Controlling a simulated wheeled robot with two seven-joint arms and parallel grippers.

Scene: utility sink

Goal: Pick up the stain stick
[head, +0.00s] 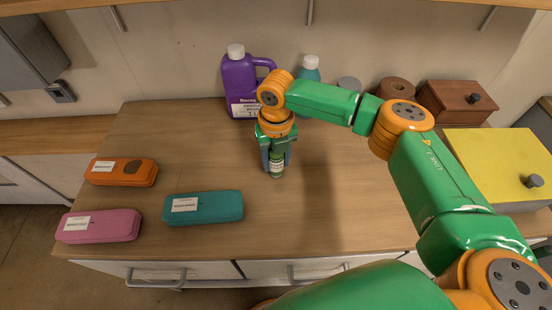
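The stain stick seems to be the small dark green stick with a pale label (276,166), upright over the wooden counter (340,200). My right gripper (276,160) points down from above, with one finger on each side of the stick. The upper part of the stick is hidden by the gripper. I cannot tell whether the fingers touch it, or whether its base rests on the counter. My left gripper is not in view.
Orange (121,172), pink (98,226) and teal (203,207) cases lie at the left. A purple jug (238,82), a teal bottle (310,68), a brown roll (397,87) and a wooden box (455,101) stand behind. A yellow-topped box (500,160) is at right.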

